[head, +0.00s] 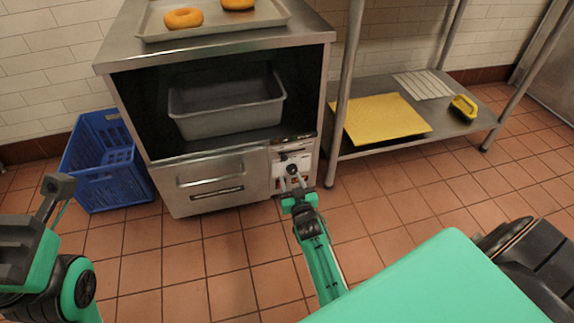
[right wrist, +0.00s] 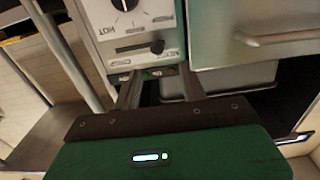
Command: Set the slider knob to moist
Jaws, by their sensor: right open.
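The control panel (head: 306,158) is on the cabinet's front, right of the drawer. In the right wrist view the panel (right wrist: 168,15) appears upside down. The black slider knob (right wrist: 157,46) sits at the right end of its slot there; in the head view the knob (head: 284,157) is at the left. A round dial (right wrist: 125,3) with a HOT mark is on the same panel. The slot's end labels are too small to read surely. My right gripper (head: 292,182) is open and empty, its fingers in front of the panel, apart from the knob. My left gripper (head: 58,187) shows partly at the left edge.
The cabinet drawer (head: 212,188) has a bar handle beside the panel. A grey pan (head: 228,118) sits in the open bay above. A blue crate (head: 108,160) stands left. A steel shelf (head: 450,122) with a yellow board (head: 385,117) is at right. Floor in front is clear.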

